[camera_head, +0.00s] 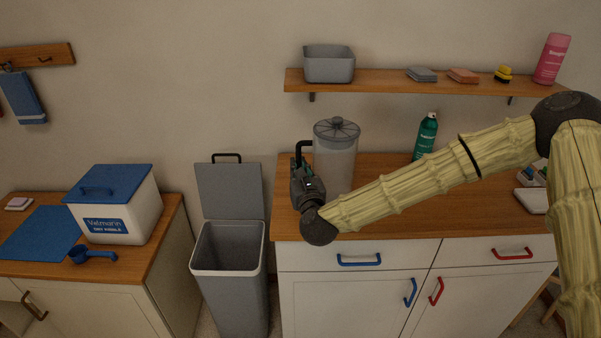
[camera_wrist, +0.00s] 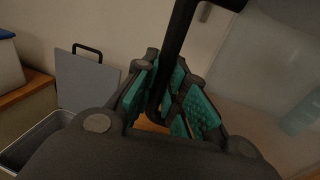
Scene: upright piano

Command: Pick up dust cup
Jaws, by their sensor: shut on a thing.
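The dust cup (camera_head: 336,160) is a clear cylinder with a grey ribbed lid and a black handle on its left side. It is upright over the left part of the wooden counter; I cannot tell whether its base touches the counter. My gripper (camera_head: 301,170) is at the cup's left side, shut on the black handle. In the wrist view, the teal pads of my gripper (camera_wrist: 172,105) close around the dark handle bar (camera_wrist: 176,50). The clear wall of the cup (camera_wrist: 250,70) fills the right of that view. My arm hides the cup's lower part.
A grey bin (camera_head: 230,262) with its lid raised stands left of the counter (camera_head: 400,215). A green spray bottle (camera_head: 426,136) stands behind my arm. A shelf (camera_head: 385,82) with a grey tub (camera_head: 329,64) hangs above. A white kibble box (camera_head: 120,215) is on the left cabinet.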

